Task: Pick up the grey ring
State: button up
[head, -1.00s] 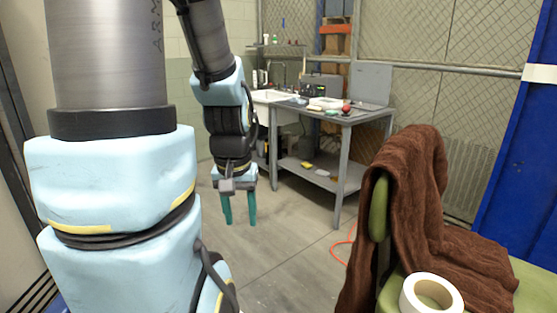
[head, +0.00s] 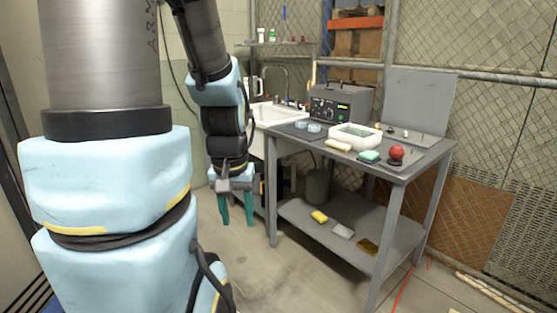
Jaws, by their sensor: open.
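My gripper (head: 237,210) hangs down with its two teal fingers apart and nothing between them. It is over the floor, to the left of the grey workbench (head: 422,160) in the picture. Two small round blue-grey things, a left one (head: 301,124) and a right one (head: 314,128), sit side by side on a dark patch at the left of the bench top. They are too small to tell whether either is the grey ring. I make out no other clear grey ring.
The lower shelf (head: 310,222) carries several small items. A white sink (head: 268,113) stands behind. Floor in front is clear.

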aim_at(312, 128)
jog(key=i, duration=2.5)
jog(key=i+j+z, duration=0.15)
jog(key=i+z, duration=0.15)
jog(key=i, duration=0.45)
